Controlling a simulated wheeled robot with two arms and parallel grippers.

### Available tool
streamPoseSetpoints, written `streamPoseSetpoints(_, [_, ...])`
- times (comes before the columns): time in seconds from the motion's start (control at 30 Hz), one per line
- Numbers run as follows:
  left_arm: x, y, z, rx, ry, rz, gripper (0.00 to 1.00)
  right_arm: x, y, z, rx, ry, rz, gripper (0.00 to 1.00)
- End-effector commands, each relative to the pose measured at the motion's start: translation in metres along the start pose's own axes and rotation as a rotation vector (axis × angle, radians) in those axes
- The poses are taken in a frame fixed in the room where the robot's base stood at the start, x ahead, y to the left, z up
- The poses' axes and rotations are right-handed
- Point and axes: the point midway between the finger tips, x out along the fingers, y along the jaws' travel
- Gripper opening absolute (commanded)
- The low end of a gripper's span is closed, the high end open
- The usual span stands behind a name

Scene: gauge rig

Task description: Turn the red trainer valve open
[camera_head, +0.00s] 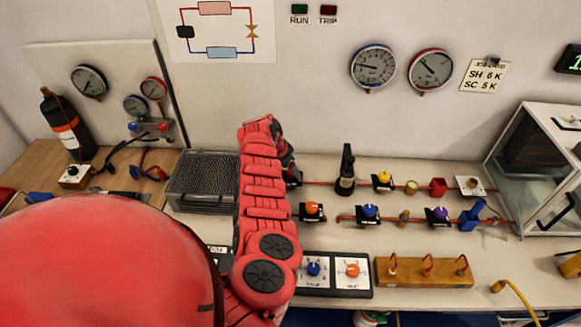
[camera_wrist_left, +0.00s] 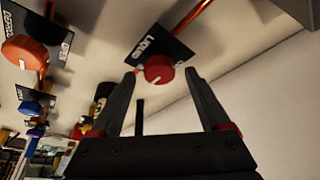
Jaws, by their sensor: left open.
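The red valve knob (camera_wrist_left: 158,69) has a white pointer mark and sits on a black label plate (camera_wrist_left: 160,45) that seems to read LIQUID, with a copper pipe beyond. My left gripper (camera_wrist_left: 160,76) is open and empty. Its two fingertips appear on either side of the red knob, with a gap to each side. I cannot tell whether the tips reach past the knob's face. In the head view my red left arm (camera_head: 262,180) covers the middle of the bench, and its dark gripper (camera_head: 287,155) is mostly hidden behind it, as is the red knob. My right gripper is not in view.
An orange knob (camera_head: 312,208), a blue knob (camera_head: 370,210), a purple knob (camera_head: 440,213) and a yellow knob (camera_head: 384,177) stand along the copper pipes. A black upright fitting (camera_head: 346,170) stands close to the left gripper. A wire-mesh box (camera_head: 203,178) lies left of my arm.

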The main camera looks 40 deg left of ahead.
Motion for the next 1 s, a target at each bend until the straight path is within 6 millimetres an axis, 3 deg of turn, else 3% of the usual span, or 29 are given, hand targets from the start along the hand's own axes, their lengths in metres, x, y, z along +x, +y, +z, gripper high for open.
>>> streamPoseSetpoints(0.4, [0.0081,0.0006,0.0005,0.003,-0.002,0.000,0.80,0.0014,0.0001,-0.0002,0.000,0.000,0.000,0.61])
streamPoseSetpoints(0.83, [0.0078,0.0008,-0.0001,0.003,-0.001,0.000,0.04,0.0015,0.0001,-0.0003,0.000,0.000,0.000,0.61])
streamPoseSetpoints(0.87, [0.0078,0.0008,-0.0001,0.003,-0.001,0.000,0.00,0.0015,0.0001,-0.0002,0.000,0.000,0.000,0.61])
streamPoseSetpoints(1.0, [0.0076,0.0010,-0.0002,0.001,-0.001,0.000,0.00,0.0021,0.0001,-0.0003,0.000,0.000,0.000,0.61])
